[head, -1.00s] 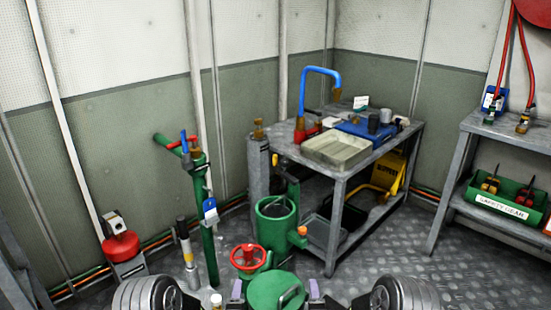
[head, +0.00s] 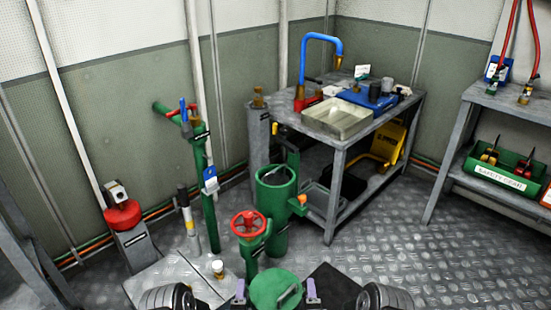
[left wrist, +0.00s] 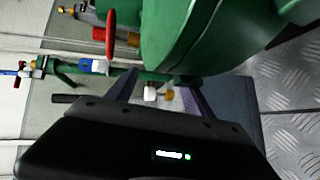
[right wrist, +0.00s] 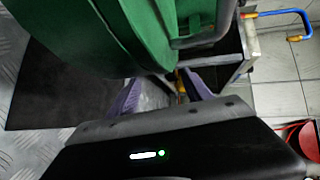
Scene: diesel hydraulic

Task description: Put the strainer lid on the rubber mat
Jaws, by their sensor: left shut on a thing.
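The strainer lid (head: 277,290), a green disc with a grey bar handle, is held in front of me at the bottom of the head view. My left gripper (head: 240,291) is shut on its left edge. My right gripper (head: 312,291) is at its opposite edge; the lid hides its fingertips, so its grip is unclear. The lid also fills the top of the left wrist view (left wrist: 185,35) and the right wrist view (right wrist: 150,35). The black rubber mat (head: 336,286) lies on the floor, partly behind the lid and right gripper; it also shows in the right wrist view (right wrist: 50,95).
The open green strainer body (head: 276,215) stands beyond the lid, with a red handwheel (head: 249,224) beside it. A grey workbench (head: 372,145) carries a tray (head: 338,120). The chequered floor at right is clear.

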